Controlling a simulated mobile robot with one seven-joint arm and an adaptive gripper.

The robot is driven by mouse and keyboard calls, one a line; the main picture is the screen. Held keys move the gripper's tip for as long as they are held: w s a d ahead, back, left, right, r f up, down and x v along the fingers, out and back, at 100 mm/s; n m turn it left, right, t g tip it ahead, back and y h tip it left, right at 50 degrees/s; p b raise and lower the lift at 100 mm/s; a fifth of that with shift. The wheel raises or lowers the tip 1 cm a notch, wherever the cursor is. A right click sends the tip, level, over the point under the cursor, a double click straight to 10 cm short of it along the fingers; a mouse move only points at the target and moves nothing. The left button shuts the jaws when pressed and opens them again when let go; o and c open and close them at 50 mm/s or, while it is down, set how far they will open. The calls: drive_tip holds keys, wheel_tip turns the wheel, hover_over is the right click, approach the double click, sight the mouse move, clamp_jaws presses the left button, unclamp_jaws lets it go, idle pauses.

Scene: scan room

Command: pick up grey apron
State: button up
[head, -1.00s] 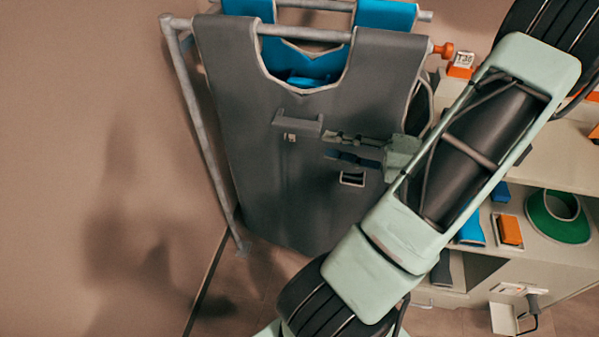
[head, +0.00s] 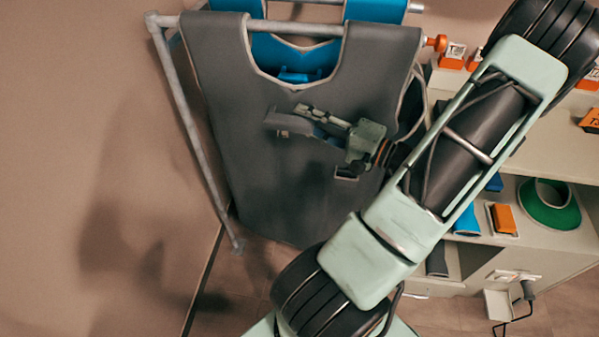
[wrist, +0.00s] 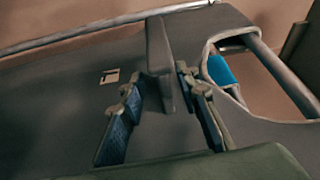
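The grey apron (head: 270,185) hangs from a metal rail, over a blue garment whose neck area shows in its cutout. A grey tab (head: 288,124) sticks out from the apron's chest. My gripper (head: 308,118) is in front of the chest at this tab. In the wrist view my gripper (wrist: 161,84) is open, with blue-padded fingers on either side of the grey tab (wrist: 163,55). A gap shows on the tab's left; the right finger is close to it, and contact cannot be told. The apron (wrist: 60,110) fills much of that view.
The rack's slanted metal leg (head: 190,130) stands left of the apron, near a bare wall. On the right, a shelf unit (head: 550,160) holds orange blocks and a green ring (head: 550,215). A blue garment (head: 375,10) hangs behind the apron.

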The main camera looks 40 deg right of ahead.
drive_tip(key=shift+x, duration=1.1)
drive_tip(key=c, duration=0.7)
clamp_jaws()
drive_tip(key=shift+f, duration=0.15)
